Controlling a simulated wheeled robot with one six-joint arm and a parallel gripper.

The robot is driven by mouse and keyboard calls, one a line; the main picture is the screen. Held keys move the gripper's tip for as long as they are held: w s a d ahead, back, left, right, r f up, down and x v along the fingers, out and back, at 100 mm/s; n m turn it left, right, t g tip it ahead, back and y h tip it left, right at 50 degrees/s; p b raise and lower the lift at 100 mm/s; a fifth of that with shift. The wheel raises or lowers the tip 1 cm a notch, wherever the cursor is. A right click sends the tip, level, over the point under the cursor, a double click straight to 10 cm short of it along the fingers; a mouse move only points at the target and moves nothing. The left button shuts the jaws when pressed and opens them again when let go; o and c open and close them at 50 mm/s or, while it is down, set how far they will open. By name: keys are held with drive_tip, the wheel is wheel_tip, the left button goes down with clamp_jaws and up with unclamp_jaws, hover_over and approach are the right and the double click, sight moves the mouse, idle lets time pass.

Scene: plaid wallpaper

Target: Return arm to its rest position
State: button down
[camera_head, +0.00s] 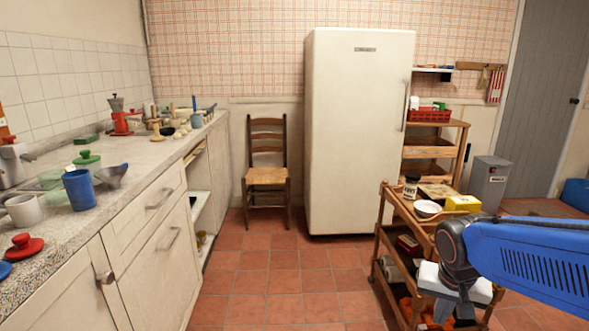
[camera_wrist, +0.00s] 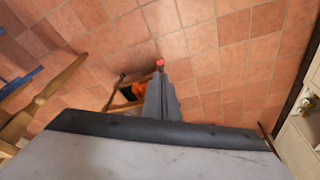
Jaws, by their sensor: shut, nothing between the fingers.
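My gripper (camera_head: 443,315) hangs at the lower right of the head view, below a dark joint at the end of my blue arm. It overlaps the near part of the wooden trolley in the picture.
The wooden trolley (camera_head: 390,222) carries a jar, a white bowl (camera_head: 428,208) and a yellow box (camera_head: 462,203). A white fridge (camera_head: 352,130), a chair (camera_head: 266,177) and a long counter (camera_head: 130,155) stand around. The middle floor (camera_head: 290,270) is clear.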

drive_tip(key=s+a+r+n+t, duration=0.1)
drive_tip(key=s+a+r+n, duration=0.1)
drive_tip(key=s, duration=0.3)
drive_tip(key=s+a+r+n+t+y, duration=0.1)
drive_tip(key=s+a+r+n, duration=0.1)
drive_tip(key=s, duration=0.3)
drive_tip(key=shift+r+n+y, duration=0.3)
drive_tip(key=shift+r+n, duration=0.05)
drive_tip(key=shift+n, duration=0.35)
drive_tip(key=shift+s, duration=0.1)
